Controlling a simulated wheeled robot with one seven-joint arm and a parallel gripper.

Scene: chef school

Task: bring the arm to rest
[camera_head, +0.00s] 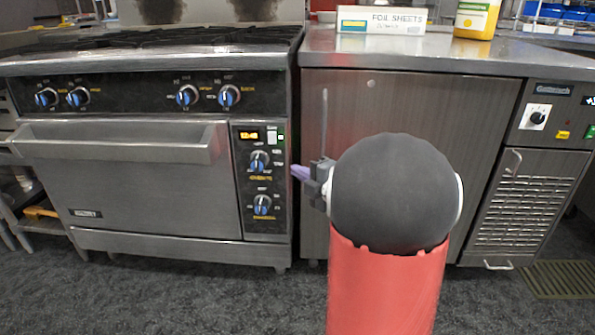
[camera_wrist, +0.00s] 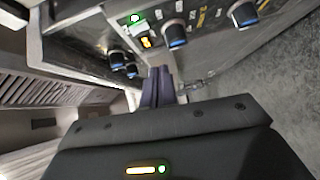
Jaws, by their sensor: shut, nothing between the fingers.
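My gripper (camera_head: 299,172) shows in the head view as purple-grey fingertips pointing left, just beside the oven's control panel. Most of it is hidden behind the round dark part of my arm. In the wrist view my gripper (camera_wrist: 157,78) has its two dark fingers together, with nothing between them. My arm is held out in front of the appliances, with its red section in the lower middle of the head view. I cannot tell whether the fingertips touch anything.
A steel oven range (camera_head: 130,170) with blue knobs stands at left. A steel refrigerated counter (camera_head: 420,110) stands at right, bearing a foil sheets box (camera_head: 381,20) and a yellow container (camera_head: 476,20). The grey floor (camera_head: 180,295) in front is clear.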

